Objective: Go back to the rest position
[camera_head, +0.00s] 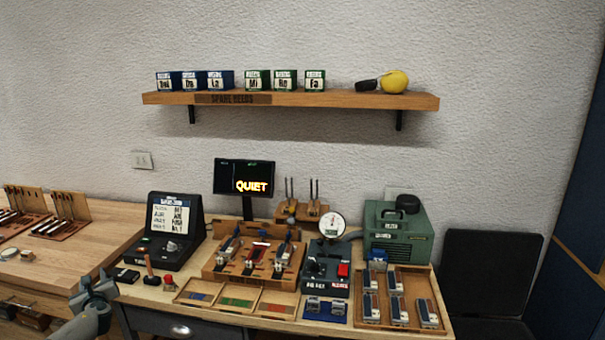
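My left gripper (94,288) is at the lower left, in front of the bench's front edge. Its grey fingers look spread apart, with nothing between them. It is apart from the objects on the bench. My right gripper is not in view. The wooden fixture (254,262) with several red and metal parts stands in the middle of the bench.
A dial gauge (332,225), a green machine (397,235) and a wooden tray of metal blocks (398,322) stand to the right. A black console (168,230) and a screen reading QUIET (244,177) are behind. A shelf (290,99) hangs above. The left tabletop (75,255) has free room.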

